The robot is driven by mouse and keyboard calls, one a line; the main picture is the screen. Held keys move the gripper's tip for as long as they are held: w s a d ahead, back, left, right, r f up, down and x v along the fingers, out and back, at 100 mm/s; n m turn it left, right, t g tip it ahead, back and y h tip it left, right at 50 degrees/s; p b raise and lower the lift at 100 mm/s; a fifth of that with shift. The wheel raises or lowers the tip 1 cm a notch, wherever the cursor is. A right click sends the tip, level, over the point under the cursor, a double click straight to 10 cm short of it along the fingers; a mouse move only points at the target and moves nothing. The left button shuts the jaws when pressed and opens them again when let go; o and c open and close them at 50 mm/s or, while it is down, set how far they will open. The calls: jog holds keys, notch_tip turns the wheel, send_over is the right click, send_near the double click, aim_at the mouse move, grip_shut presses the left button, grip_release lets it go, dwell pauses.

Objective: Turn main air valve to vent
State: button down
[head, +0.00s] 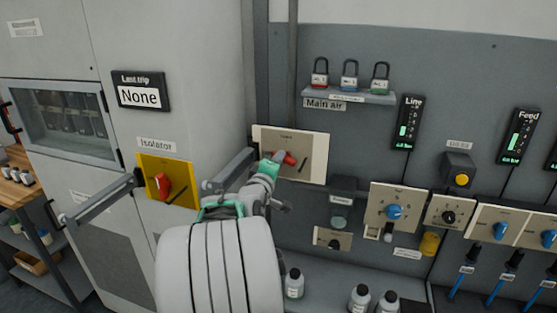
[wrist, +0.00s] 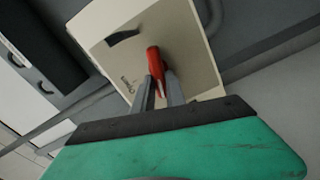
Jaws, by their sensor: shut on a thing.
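The main air valve is a red handle (head: 290,159) on a cream plate (head: 314,150), below the "Main air" label (head: 324,104). The red handle (wrist: 154,62) also shows in the wrist view, in front of its cream plate (wrist: 190,45). My gripper (head: 278,158) is at the handle in the head view. In the wrist view my gripper (wrist: 160,88) has its two grey fingers shut on the lower end of the handle.
A yellow isolator plate (head: 181,190) with a red knob is left of my arm. A shelf (head: 348,96) with three padlocks is above the valve. Blue and black knobs are on plates to the right. Several bottles (head: 361,298) stand below.

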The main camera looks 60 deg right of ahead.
jog(key=shift+f+n+p, duration=0.1)
jog(key=shift+n+p, duration=0.35)
jog(key=shift+n, duration=1.05)
jog(key=c, duration=1.4)
grip_release()
jog(key=shift+o, duration=0.2)
jog(key=shift+a, duration=0.1)
jog(key=s+a+b, duration=0.1)
jog(key=a, duration=0.6)
jog(key=shift+a+b, duration=0.3)
